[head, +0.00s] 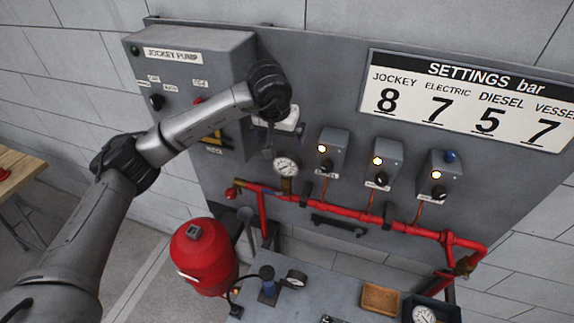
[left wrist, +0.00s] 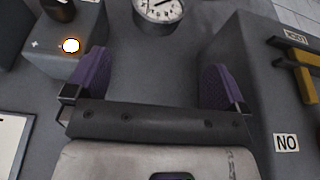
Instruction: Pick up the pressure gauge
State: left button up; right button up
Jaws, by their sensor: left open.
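A round white-faced pressure gauge (head: 286,167) with a dark rim is mounted upright on the grey panel, on a brass fitting above the red pipe. My left gripper (head: 277,143) is just above it in the head view, with its far finger partly hidden. In the left wrist view the left gripper (left wrist: 155,80) is open and empty, its two purple-padded fingers wide apart. The gauge (left wrist: 158,8) is ahead between them, cut off by the top edge, and apart from the fingers. My right gripper is in neither view.
The jockey pump box (head: 185,75) stands out left of the gripper. Several small switch boxes with lit lamps (head: 333,150) are to the right. The red pipe (head: 340,208) runs below. A grey bench (head: 335,292) holds another gauge (head: 296,278) and a tray gauge (head: 424,315).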

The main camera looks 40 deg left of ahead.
aim_at(287, 161)
pick_arm(q)
jog(key=p+x, duration=0.1)
jog(key=x, duration=0.7)
jog(key=shift+w+f+p, duration=0.15)
jog(key=shift+f+p, duration=0.15)
jog(key=shift+p, duration=0.05)
jog(key=p+x, duration=0.2)
jog(key=x, duration=0.1)
jog(key=shift+w+f, duration=0.25)
jog(key=shift+x, duration=0.75)
jog(key=shift+c, duration=0.5)
jog(key=c, duration=0.8)
